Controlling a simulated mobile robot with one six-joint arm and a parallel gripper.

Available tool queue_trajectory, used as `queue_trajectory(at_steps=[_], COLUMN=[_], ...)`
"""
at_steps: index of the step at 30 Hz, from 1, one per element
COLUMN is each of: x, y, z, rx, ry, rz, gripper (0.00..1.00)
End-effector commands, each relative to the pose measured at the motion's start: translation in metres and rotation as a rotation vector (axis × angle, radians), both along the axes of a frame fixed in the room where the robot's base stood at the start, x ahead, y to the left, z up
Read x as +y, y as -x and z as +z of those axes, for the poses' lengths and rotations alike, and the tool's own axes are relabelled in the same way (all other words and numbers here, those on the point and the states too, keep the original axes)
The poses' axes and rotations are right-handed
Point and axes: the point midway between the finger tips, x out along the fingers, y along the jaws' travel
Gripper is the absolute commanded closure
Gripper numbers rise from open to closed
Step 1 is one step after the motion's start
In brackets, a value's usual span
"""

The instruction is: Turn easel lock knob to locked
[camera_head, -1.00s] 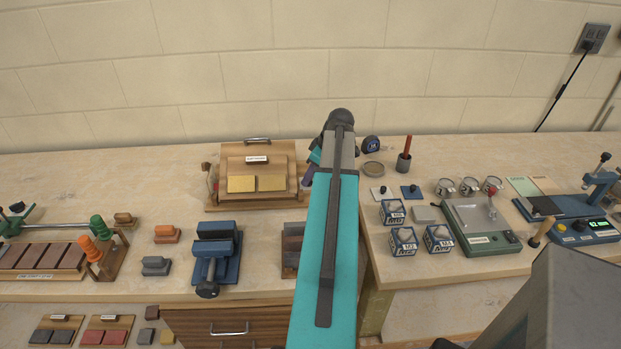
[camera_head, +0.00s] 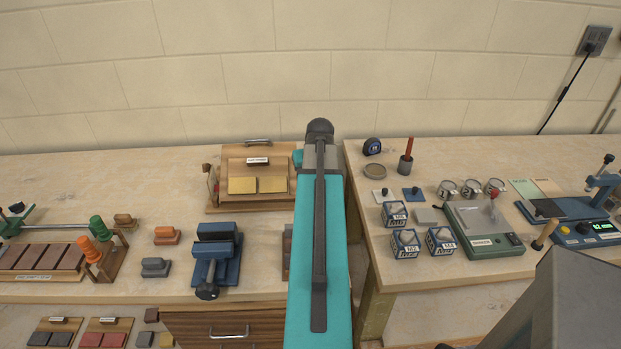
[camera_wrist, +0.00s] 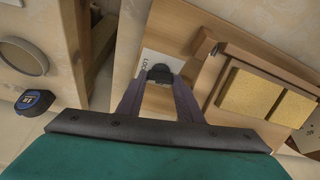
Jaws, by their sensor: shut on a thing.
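The wooden easel (camera_head: 284,155) stands at the back of the left bench in the head view, with two yellow blocks (camera_head: 257,185) on it. In the wrist view its board (camera_wrist: 206,75) leans at the right. The dark lock knob (camera_wrist: 160,72) sits beside a white label with partly readable "LOCK" lettering (camera_wrist: 150,58). My gripper (camera_wrist: 161,80) is shut on the knob, one finger on each side. The knob's pointing direction cannot be told. In the head view my teal arm hides the gripper and knob.
A blue tape measure (camera_head: 372,147) and a round dish (camera_head: 375,171) lie on the right bench, near my arm. A gap (camera_wrist: 100,70) separates the benches. A blue clamp block (camera_head: 216,258) stands at the front of the left bench.

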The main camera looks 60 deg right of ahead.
Motion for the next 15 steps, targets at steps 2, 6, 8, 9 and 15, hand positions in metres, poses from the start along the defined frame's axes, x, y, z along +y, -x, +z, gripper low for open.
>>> queue_trajectory(at_steps=[2, 6, 8, 9, 15], x=[0.0001, 0.0001, 0.0002, 0.0001, -0.0003], y=[0.0016, 0.0009, 0.0008, 0.0007, 0.0010], z=[0.0000, 0.0000, 0.0000, 0.0000, 0.0000], rx=[0.005, 0.005, 0.005, 0.004, 0.005], ry=[0.002, 0.002, 0.002, 0.002, 0.002], rz=[-0.052, -0.129, -0.155, -0.171, -0.218], gripper=[0.90, 0.90, 0.90, 0.90, 0.90])
